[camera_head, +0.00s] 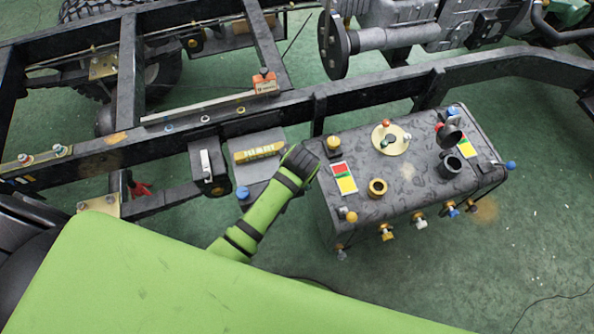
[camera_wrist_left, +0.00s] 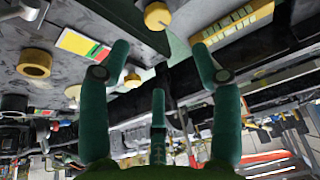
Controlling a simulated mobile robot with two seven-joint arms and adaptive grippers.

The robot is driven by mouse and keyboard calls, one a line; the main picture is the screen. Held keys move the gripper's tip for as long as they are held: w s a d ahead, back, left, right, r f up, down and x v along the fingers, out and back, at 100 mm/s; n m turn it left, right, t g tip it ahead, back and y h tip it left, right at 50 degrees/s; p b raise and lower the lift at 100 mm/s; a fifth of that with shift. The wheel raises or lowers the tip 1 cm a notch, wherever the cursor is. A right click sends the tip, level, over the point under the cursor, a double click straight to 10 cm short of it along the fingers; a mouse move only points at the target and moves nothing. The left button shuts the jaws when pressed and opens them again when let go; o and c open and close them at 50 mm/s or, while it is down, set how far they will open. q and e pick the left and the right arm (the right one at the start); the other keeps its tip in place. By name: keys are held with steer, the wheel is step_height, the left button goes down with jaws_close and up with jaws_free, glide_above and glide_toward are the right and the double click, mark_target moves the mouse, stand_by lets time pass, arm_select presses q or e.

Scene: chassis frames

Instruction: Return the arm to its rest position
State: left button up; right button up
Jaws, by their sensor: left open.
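My left gripper (camera_head: 300,162) reaches up from the lower left in the head view, with a green, black-banded link behind it. Its dark end is beside the left edge of a grey box (camera_head: 408,205) with knobs, close to a red, yellow and green label. Whether it touches the box cannot be told. In the left wrist view the left gripper (camera_wrist_left: 161,60) shows teal fingers spread apart, with nothing between them. The left arm's other links are mostly hidden behind my large green surface. My right gripper is in neither view.
A black chassis rail (camera_head: 230,125) runs behind the gripper, with a yellow-marked block (camera_head: 258,152) just left of it. A round dark flange (camera_head: 334,45) and grey engine parts (camera_head: 465,25) stand at the back.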

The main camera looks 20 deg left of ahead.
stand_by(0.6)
arm_select(q)
steer(key=s+a+r+m+h, duration=0.1)
steer(key=s+a+r+m, duration=0.25)
steer(key=s, duration=0.55)
steer(key=s+a+r+m+h, duration=0.1)
steer(key=s+a+r+m, duration=0.3)
steer(key=s, duration=0.6)
step_height(320, 180, down, 22)
steer(key=s+g, duration=0.1)
steer(key=g, duration=0.1)
steer(key=s+a+f+g, duration=0.1)
steer(key=s+a+f, duration=0.1)
steer(key=s+f, duration=1.2)
steer(key=shift+s+a+n, duration=0.2)
steer(key=shift+s+n, duration=0.15)
steer(key=shift+s, duration=0.85)
